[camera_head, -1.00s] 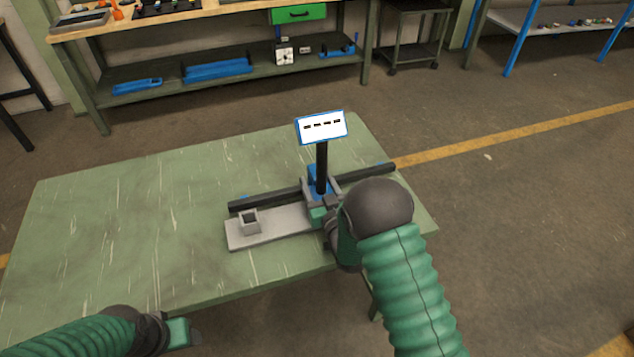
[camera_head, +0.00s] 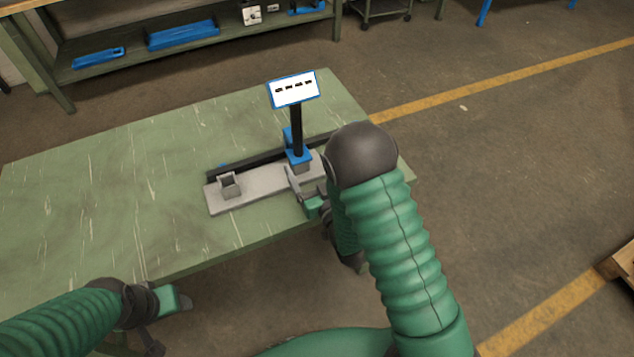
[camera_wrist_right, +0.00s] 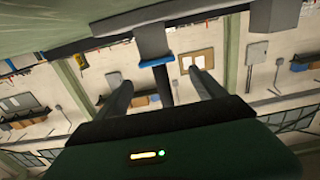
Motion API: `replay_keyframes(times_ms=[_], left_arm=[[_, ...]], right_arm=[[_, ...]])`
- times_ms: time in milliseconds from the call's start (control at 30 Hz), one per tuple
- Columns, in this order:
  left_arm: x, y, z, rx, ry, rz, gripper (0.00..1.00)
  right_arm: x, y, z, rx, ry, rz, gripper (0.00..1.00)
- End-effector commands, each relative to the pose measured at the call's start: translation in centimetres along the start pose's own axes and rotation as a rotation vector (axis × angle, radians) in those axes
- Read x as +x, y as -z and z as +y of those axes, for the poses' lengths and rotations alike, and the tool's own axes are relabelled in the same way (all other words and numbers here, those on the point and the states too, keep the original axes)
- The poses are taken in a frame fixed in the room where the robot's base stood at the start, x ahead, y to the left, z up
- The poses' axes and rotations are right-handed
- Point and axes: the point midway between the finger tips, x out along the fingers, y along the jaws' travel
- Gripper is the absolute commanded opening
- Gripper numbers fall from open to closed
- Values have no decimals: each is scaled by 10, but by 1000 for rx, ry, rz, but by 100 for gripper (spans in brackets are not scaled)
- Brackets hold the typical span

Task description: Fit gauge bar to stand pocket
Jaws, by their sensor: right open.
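A black upright bar (camera_head: 297,130) carries a white panel with a blue rim and dark marks (camera_head: 294,90); I take it as the gauge bar. It stands upright at the right part of a long grey plate (camera_head: 262,187), with a blue collar (camera_head: 299,156) and grey block at its foot. Whether it is fully seated is hidden. A small open grey socket (camera_head: 230,185) stands at the plate's left. My right gripper (camera_head: 305,186) is open near the bar's foot; in the right wrist view its fingers (camera_wrist_right: 160,84) are apart, with the collar beyond them. My left gripper (camera_head: 178,303) hangs by the table's front edge.
A long dark rail (camera_head: 245,163) lies behind the plate. The green table (camera_head: 100,190) is clear to the left. A workbench shelf with blue trays (camera_head: 183,35) stands behind. A wooden pallet-like thing (camera_head: 620,258) is on the floor at right.

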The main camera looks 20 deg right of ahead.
Motion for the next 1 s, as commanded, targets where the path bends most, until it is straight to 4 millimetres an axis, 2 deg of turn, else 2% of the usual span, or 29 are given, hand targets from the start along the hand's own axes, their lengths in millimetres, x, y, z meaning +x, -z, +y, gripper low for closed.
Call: replay_keyframes(times_ms=[100, 133, 200, 300, 867, 1000], left_arm=[[4, -1, 0, 0, 0, 0, 59], [5, -1, 0, 0, 0, 0, 59], [-10, 2, 0, 0, 0, -1, 59], [-14, 3, 0, 0, 0, 1, 59], [-13, 3, 0, 0, 0, 0, 59], [-17, 4, 0, 0, 0, 0, 59]], right_arm=[[-32, -2, 0, 1, 0, -3, 80], [-38, -2, 0, 1, 0, -3, 80], [-50, 4, 0, 1, 1, -6, 80], [-61, 2, 0, 0, 1, -1, 80], [-64, 0, 0, 0, 1, 3, 80], [-56, 1, 2, 3, -9, -58, 80]])
